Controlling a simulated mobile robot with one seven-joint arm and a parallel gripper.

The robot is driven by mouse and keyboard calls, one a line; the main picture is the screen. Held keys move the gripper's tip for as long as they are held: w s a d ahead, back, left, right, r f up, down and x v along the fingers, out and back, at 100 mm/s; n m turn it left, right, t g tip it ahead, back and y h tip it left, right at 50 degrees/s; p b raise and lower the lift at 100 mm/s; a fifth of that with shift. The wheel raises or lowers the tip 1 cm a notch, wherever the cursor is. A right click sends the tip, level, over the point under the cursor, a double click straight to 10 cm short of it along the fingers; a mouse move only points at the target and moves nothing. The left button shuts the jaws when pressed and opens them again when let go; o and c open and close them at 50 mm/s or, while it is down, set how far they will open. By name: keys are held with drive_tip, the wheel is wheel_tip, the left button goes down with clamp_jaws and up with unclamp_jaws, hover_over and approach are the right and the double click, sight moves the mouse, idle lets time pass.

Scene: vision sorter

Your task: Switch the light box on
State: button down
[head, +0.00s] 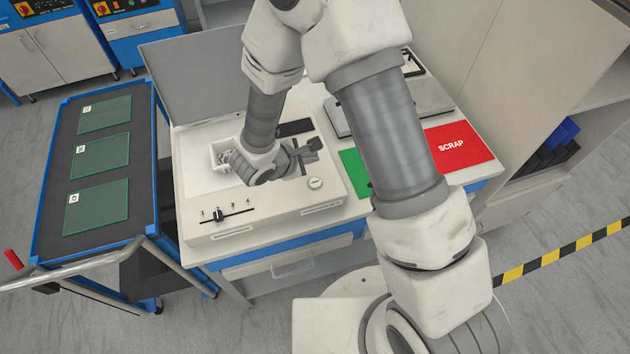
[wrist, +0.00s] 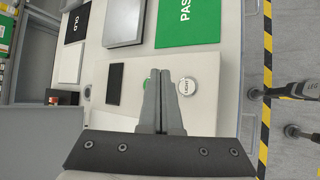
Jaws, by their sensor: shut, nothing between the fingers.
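The light box (head: 262,205) is a white cabinet on the bench in the head view, with its grey lid (head: 195,75) raised at the back. A round white button (head: 315,183) sits near its front right corner. My gripper (head: 308,152) is over the box top, behind the button. In the wrist view my gripper (wrist: 171,76) is shut and empty, its fingertips beside the white button; contact cannot be told.
A slider (head: 219,215) with numbered marks is at the box's front left. A red SCRAP mat (head: 458,145) and a green mat (head: 354,172) lie right. A blue cart (head: 50,150) with several glass plates stands left. Striped tape (head: 560,252) marks the floor.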

drive_tip(key=b, duration=0.3)
hover_over(312, 185)
wheel_tip(312, 185, down, 6)
drive_tip(key=shift+a+f, duration=0.1)
drive_tip(key=shift+f, duration=0.05)
drive_tip(key=shift+f+b, duration=0.95)
drive_tip(key=shift+b, duration=0.05)
idle(1.1)
drive_tip(key=shift+f+b, duration=0.4)
drive_tip(key=shift+b, duration=0.35)
drive_tip(key=shift+f+b, duration=0.4)
drive_tip(key=shift+b, duration=0.3)
idle(0.3)
drive_tip(key=shift+r, duration=0.85)
drive_tip(key=shift+r+p, duration=0.1)
drive_tip(key=shift+p, duration=0.25)
drive_tip(key=shift+r+p, duration=1.15)
drive_tip(key=shift+r, duration=1.25)
